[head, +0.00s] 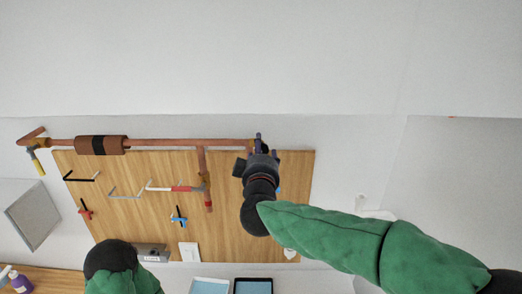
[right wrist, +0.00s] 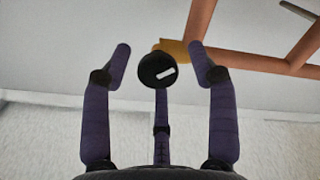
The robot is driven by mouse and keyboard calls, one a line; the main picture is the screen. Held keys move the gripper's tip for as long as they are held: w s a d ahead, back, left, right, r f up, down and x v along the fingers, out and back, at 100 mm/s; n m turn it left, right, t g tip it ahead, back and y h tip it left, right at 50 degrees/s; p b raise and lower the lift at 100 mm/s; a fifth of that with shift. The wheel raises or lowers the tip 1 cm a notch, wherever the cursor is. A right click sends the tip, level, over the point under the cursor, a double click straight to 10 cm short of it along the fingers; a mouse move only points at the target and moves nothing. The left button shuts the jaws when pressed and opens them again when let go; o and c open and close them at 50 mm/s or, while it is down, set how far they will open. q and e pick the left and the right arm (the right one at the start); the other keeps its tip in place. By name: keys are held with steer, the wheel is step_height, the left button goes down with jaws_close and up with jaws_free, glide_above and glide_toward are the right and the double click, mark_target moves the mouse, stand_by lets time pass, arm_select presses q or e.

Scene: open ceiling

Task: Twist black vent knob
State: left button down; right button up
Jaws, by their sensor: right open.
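The black vent knob (right wrist: 152,68) is round with a white bar mark on its face. It sits at a brass fitting (right wrist: 175,48) on the end of a copper pipe. In the right wrist view my right gripper (right wrist: 163,66) is open, with one purple finger on each side of the knob and a third finger below it. Gaps show between the side fingers and the knob. In the head view my right gripper (head: 260,146) is at the right end of the copper pipe and largely hides the knob. My left arm shows at the bottom left, but its gripper cannot be seen.
A wooden pegboard (head: 130,225) with several hex keys and tools hangs below the long copper pipe (head: 180,142). A branch pipe (head: 209,195) drops left of my right gripper. The white wall above is clear. Two tablet-like panels (head: 253,286) are at the bottom.

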steer(key=shift+r, duration=0.1)
steer(key=c, duration=1.1)
